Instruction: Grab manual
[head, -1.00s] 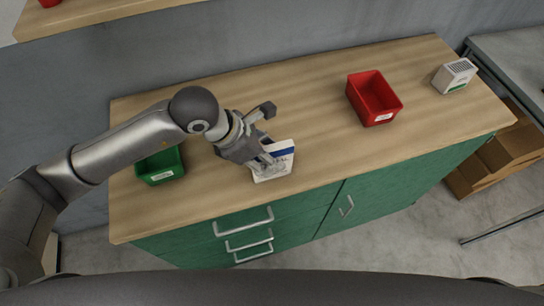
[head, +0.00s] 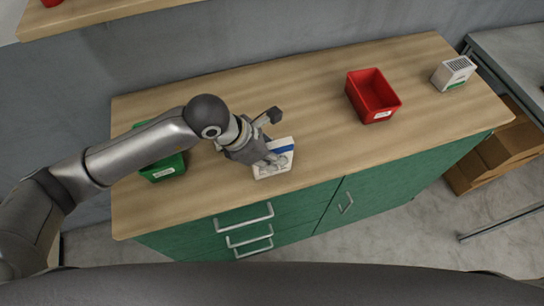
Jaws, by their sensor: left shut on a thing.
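The manual (head: 284,146) is a white booklet with a blue band. It is at the front middle of the wooden worktop in the head view. My left gripper (head: 272,150) is shut on the manual at its left side, and the fingers hide part of it. I cannot tell whether the manual touches the worktop. My right gripper is not in view.
The wooden worktop (head: 225,192) tops a green cabinet (head: 365,202). A green bin (head: 170,170) stands left, partly behind my left arm. A red bin (head: 383,117) and a white box (head: 454,73) stand right. The worktop between manual and red bin is clear.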

